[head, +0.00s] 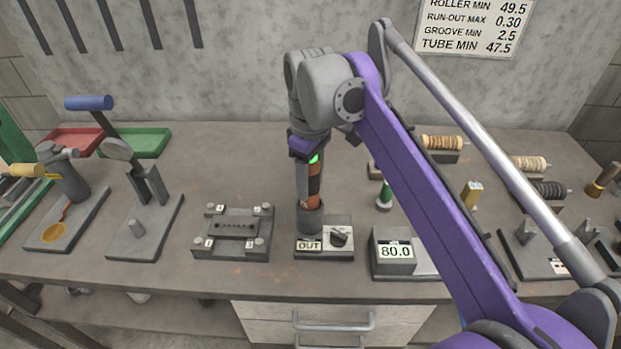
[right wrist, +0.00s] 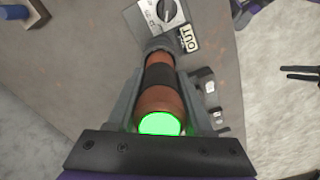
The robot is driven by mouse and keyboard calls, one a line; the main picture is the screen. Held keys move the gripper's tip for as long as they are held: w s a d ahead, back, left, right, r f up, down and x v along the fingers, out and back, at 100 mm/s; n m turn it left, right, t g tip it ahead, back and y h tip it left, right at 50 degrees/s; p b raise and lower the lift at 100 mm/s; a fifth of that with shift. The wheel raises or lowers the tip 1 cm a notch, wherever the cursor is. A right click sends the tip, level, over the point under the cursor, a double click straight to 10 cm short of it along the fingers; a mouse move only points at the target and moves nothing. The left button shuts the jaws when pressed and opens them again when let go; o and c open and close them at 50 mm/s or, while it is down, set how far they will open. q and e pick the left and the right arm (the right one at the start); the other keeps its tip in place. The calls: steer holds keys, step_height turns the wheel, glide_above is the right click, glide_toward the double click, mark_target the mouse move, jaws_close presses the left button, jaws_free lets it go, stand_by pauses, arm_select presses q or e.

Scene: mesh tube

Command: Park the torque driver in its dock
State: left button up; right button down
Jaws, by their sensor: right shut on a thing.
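The torque driver, an orange-brown and black cylinder with a glowing green end (right wrist: 160,123), stands upright in the head view (head: 314,186). My right gripper (head: 303,185) is shut on it from above, its grey fingers along both sides in the right wrist view (right wrist: 160,85). The driver's lower end is at the grey round collar (head: 310,218) of the dock (head: 340,250), which bears an OUT plate and a dark dial. The collar hides the tip, so I cannot tell how deep it sits. My left gripper does not show clearly.
A grey block fixture (head: 233,229) stands left of the dock and an 80.0 display block (head: 394,250) stands right. A lever press (head: 145,200) is further left. My right arm covers part of the right bench. Dark prongs at the right wrist view's edge are unclear.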

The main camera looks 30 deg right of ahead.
steer(key=shift+f, duration=0.35)
stand_by(0.3)
steer(key=shift+c, duration=1.1)
jaws_free()
step_height(320, 180, up, 11)
steer(key=shift+f+p, duration=0.1)
steer(key=shift+p, duration=1.05)
